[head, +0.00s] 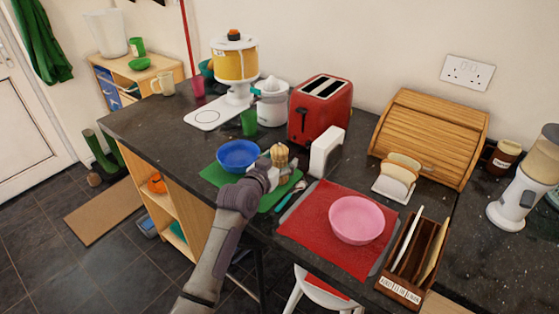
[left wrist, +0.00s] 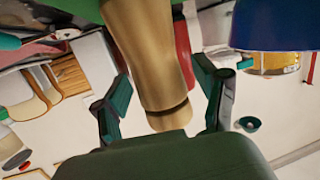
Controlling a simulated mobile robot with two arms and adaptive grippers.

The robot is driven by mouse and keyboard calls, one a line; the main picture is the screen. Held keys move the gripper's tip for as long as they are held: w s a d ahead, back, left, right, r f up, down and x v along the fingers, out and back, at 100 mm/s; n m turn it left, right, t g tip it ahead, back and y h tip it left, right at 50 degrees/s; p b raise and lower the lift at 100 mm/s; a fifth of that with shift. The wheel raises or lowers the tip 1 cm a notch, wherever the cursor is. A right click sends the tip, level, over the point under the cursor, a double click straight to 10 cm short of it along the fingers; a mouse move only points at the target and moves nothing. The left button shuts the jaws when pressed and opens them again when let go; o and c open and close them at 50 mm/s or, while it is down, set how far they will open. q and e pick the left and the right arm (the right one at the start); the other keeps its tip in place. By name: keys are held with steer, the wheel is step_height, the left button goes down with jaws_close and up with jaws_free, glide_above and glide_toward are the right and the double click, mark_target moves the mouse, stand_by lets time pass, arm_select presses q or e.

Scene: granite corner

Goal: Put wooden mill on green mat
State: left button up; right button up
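The wooden mill (head: 279,154) stands upright at the right part of the green mat (head: 208,174), as far as the head view shows; its base is hidden by my gripper. My left gripper (head: 275,167) is at the mill. In the left wrist view the mill (left wrist: 152,60) lies between the two open fingers (left wrist: 163,90), with gaps visible on both sides. A strip of the green mat (left wrist: 70,80) cannot be confirmed there beyond green at the top edge. My right gripper is not in view.
A blue bowl (head: 238,155) sits on the mat left of the mill. A white upright object (head: 325,152) and red toaster (head: 320,108) stand right and behind. A red mat (head: 310,246) with a pink bowl (head: 357,219) lies to the right, beside a wooden rack (head: 410,258).

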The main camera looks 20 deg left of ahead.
arm_select(q)
steer(key=shift+r, duration=0.2)
steer(key=shift+s, duration=0.3)
steer(key=v, duration=1.1)
steer(key=shift+s+b, duration=0.2)
steer(key=shift+b, duration=0.2)
steer(key=shift+a+r, duration=0.15)
